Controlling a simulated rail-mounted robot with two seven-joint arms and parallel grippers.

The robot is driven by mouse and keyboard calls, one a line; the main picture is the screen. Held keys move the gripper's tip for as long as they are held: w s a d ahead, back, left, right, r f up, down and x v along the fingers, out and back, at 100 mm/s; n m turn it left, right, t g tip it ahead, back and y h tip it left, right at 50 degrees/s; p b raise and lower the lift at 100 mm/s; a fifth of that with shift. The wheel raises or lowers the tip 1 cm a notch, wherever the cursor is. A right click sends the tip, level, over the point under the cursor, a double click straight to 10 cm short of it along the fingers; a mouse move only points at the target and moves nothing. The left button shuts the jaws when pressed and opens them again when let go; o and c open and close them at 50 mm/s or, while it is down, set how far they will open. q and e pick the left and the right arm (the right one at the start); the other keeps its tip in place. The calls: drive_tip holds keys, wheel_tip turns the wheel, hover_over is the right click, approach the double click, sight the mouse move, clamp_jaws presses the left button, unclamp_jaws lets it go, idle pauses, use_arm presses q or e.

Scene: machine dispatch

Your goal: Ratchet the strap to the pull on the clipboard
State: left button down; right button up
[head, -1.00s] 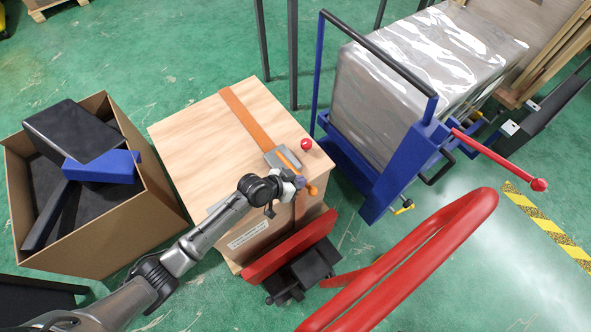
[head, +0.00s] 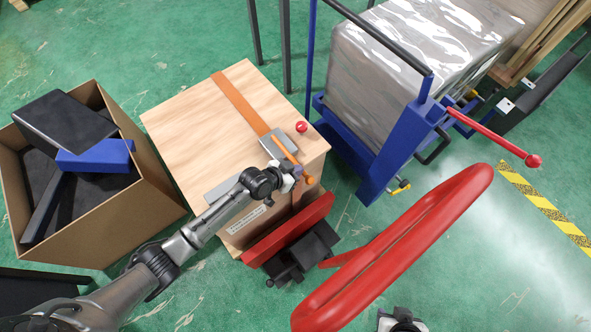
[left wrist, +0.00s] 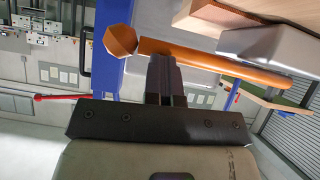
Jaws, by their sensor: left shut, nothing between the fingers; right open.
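An orange strap (head: 240,103) runs over the top of a wooden crate (head: 185,125) to a grey ratchet buckle (head: 276,140). The buckle's orange handle (head: 289,153) ends in a knob near the crate's front edge; it also crosses the left wrist view (left wrist: 215,62). My left gripper (head: 296,174) is shut and empty beside the handle's knob end. In the left wrist view its fingers (left wrist: 165,72) meet just under the handle; I cannot tell whether they touch it. A grey plate, possibly the clipboard (head: 222,190), lies partly hidden by my left arm. My right gripper (head: 402,322) is barely in view at the bottom edge.
A red-handled pallet truck (head: 395,250) is in front. A carton of dark items (head: 120,215) stands left. A blue lift frame (head: 395,150) with a wrapped load is right. Green floor is free at lower right.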

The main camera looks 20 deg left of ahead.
use_arm(q)
drive_tip(key=shift+s+f, duration=0.2)
drive_tip(key=shift+f, duration=0.15)
drive_tip(key=s+a+r+p, duration=0.5)
drive_tip(key=s+r+p, duration=0.2)
drive_tip(key=r, duration=0.3)
drive_tip(key=shift+s, duration=0.15)
drive_tip(key=shift+r, duration=0.1)
idle(0.3)
idle(0.3)
